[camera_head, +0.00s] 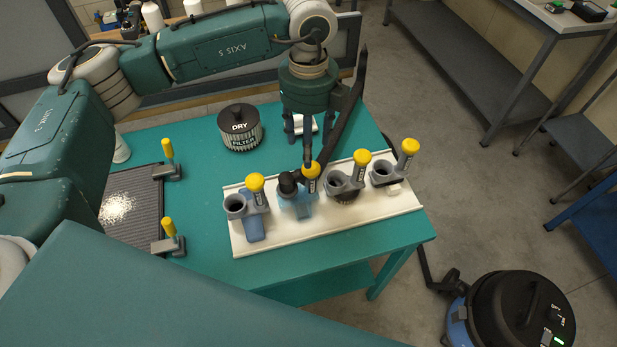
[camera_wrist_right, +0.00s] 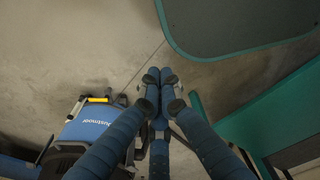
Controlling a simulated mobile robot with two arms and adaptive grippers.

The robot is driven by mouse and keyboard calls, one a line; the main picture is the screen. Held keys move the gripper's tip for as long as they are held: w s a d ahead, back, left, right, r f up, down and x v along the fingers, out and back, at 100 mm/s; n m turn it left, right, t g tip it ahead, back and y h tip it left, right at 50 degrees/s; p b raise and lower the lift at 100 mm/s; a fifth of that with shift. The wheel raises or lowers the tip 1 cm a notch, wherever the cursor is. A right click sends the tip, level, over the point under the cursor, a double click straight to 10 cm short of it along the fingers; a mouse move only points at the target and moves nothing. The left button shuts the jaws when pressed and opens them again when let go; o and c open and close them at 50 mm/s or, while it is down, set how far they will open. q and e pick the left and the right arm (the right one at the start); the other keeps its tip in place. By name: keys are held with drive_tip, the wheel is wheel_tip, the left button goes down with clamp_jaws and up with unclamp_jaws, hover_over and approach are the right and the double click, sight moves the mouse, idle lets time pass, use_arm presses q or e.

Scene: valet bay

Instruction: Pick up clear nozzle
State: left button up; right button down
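The white rack (camera_head: 330,225) has several grey holders with yellow-topped levers. A translucent light-blue piece with a black top (camera_head: 294,205) is in the second holder from the left; it looks like the clear nozzle, but I cannot be sure. My left gripper (camera_head: 307,145) points down just behind this holder, its dark fingers spread, with nothing visibly gripped. One finger overlaps the yellow top in the picture, and contact cannot be told. My right gripper (camera_wrist_right: 160,78) shows in the right wrist view, fingertips together, empty, over the floor.
A black wand-like tool (camera_head: 350,105) slants beside my left gripper. A DRY filter canister (camera_head: 240,130) and a dark ribbed mat (camera_head: 128,210) with yellow-handled clamps are on the teal table (camera_head: 205,185). A vacuum (camera_head: 520,310) stands on the floor at lower right.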

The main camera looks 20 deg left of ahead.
sight(311, 172)
use_arm(q)
drive_tip(key=shift+w+f+p, duration=0.35)
drive_tip(key=shift+f, duration=0.4)
drive_tip(key=f, duration=0.1)
drive_tip(key=s+f+p, duration=0.1)
drive_tip(key=f, duration=0.1)
drive_tip(key=shift+f, duration=0.25)
drive_tip(key=shift+d+f+p, duration=0.1)
drive_tip(key=shift+f+p, duration=0.25)
drive_tip(key=shift+p, duration=0.15)
drive_tip(key=f+p, duration=0.1)
drive_tip(key=f, duration=0.1)
drive_tip(key=f+p, duration=0.1)
drive_tip(key=f, duration=0.1)
drive_tip(key=shift+w+d+f, duration=0.1)
drive_tip(key=shift+d+f, duration=0.1)
drive_tip(key=shift+f, duration=0.15)
drive_tip(key=c, duration=1.2)
drive_tip(key=shift+c, duration=0.4)
use_arm(e)
drive_tip(key=r, duration=0.1)
drive_tip(key=s+r, duration=0.1)
drive_tip(key=r, duration=0.1)
drive_tip(key=s+r, duration=0.1)
drive_tip(key=r, duration=0.1)
drive_tip(key=shift+s, duration=0.1)
